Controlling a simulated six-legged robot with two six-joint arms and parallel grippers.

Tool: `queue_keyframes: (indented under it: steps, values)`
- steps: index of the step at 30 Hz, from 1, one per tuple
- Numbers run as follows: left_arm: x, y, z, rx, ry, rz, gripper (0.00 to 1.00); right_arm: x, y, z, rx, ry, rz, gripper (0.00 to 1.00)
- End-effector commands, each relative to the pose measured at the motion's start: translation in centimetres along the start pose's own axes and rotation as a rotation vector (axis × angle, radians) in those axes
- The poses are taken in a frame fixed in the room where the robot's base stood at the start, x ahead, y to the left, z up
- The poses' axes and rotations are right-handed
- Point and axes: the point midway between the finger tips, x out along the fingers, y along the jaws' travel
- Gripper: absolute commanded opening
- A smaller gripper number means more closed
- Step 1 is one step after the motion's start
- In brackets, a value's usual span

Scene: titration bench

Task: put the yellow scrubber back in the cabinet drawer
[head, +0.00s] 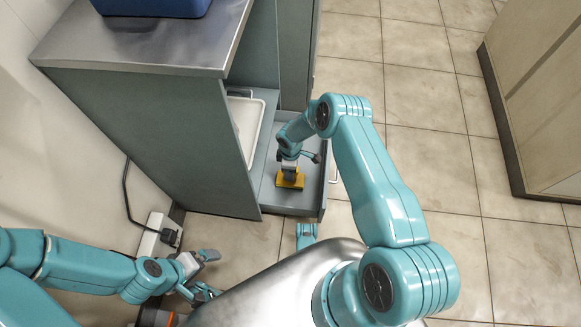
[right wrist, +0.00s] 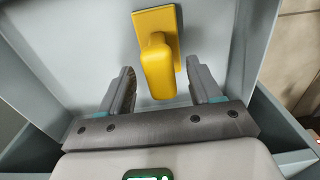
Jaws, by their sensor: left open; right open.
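The yellow scrubber (head: 290,182) lies in the pulled-out cabinet drawer (head: 283,205), near its front end. In the right wrist view the scrubber (right wrist: 157,68) shows a flat base and a raised handle, resting on the grey drawer (right wrist: 75,50) floor. My right gripper (head: 289,162) reaches down into the drawer right above the scrubber. In the right wrist view its open fingers (right wrist: 163,88) stand on either side of the handle's near end, with gaps showing on both sides. My left gripper (head: 205,272) is open and empty, low at the left, away from the drawer.
The cabinet (head: 150,130) has a metal top with a blue box (head: 150,5) on it. A white tray (head: 245,125) sits inside the cabinet. A power strip (head: 158,235) with a black cable is by the wall. Tiled floor (head: 425,110) is clear at right.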

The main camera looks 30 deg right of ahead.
Motion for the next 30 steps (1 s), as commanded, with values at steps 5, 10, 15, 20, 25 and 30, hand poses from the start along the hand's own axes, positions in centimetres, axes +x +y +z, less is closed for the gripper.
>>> queue_keyframes:
  steps: [5, 10, 15, 20, 25, 30]
  values:
    - [-1.9, 0.9, 0.4, 0.011, -0.01, 0.001, 1.0, -4.8, 0.1, -0.1, -0.001, 0.001, 0.003, 0.64]
    - [-2.8, 1.5, 0.8, 0.02, -0.02, 0.002, 1.0, -8.5, 0.1, 0.0, -0.001, 0.001, 0.002, 0.64]
    - [-3.3, 1.8, 0.9, 0.025, -0.025, 0.003, 1.0, -10.7, 0.1, -0.1, -0.001, 0.001, 0.002, 0.64]
    - [-3.3, 1.8, 1.0, 0.026, -0.026, 0.003, 1.0, -11.3, -1.4, -0.4, 0.032, 0.026, -0.023, 0.64]
    - [-3.3, 1.8, 1.0, 0.026, -0.026, 0.003, 1.0, -12.4, -8.8, -1.9, 0.26, 0.145, -0.149, 0.64]
    - [-3.3, 1.8, 1.0, 0.026, -0.026, 0.003, 1.0, -15.2, -17.4, -1.6, 0.631, 0.219, -0.274, 0.64]
